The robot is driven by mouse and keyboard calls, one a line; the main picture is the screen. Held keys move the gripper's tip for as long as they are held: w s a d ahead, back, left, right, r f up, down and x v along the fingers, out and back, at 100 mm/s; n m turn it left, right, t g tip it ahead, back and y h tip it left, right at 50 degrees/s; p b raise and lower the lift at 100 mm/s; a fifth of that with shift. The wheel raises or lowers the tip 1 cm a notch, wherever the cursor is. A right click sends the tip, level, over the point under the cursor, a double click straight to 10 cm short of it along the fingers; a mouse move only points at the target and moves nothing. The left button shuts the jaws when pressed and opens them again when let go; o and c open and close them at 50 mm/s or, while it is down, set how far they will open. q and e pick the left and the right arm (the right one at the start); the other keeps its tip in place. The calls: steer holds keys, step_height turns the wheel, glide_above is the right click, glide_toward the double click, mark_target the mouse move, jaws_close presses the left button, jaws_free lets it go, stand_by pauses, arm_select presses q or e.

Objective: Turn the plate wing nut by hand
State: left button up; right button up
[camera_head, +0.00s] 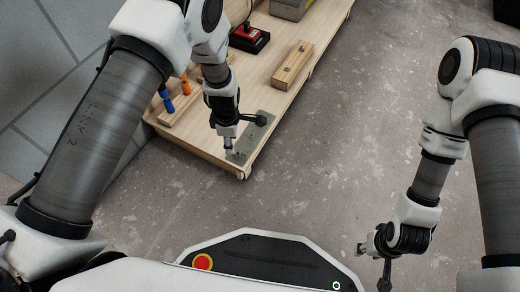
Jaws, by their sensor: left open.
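A grey metal plate (243,149) lies on the near right corner of the wooden bench top (217,159). Small dark spots show on the plate, but I cannot make out the wing nut; my gripper covers part of the plate. My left gripper (245,137) comes down over the plate with its fingers spread wide, one at the plate's left edge and one toward its far end. Nothing shows between them. I cannot tell whether a fingertip touches the plate. My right gripper (371,267) hangs over the floor at the lower right, away from the bench, with its fingers apart and empty.
A wooden block (293,65) lies on the bench beyond the plate. A black box with a red top (249,37) and a grey box (289,8) stand farther back. A wooden rack with blue (167,101) and orange (185,86) pegs is at left. Concrete floor (390,110) is clear at right.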

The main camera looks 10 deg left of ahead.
mark_target(238, 154)
arm_select(q)
steer(key=shift+w+d+r+n, duration=0.35)
steer(key=shift+d+r+n, duration=0.15)
steer(key=shift+d, duration=0.25)
step_height(238, 154, down, 7)
steer(key=b, duration=0.4)
steer(key=shift+f+b, duration=0.2)
steer(key=shift+b, duration=0.2)
steer(key=shift+f, duration=0.4)
steer(key=shift+r, duration=0.1)
arm_select(e)
steer(key=f, duration=0.4)
steer(key=shift+w+d+f, duration=0.2)
steer(key=shift+w+d, duration=0.05)
steer(key=shift+d, duration=0.15)
arm_select(q)
jaws_close()
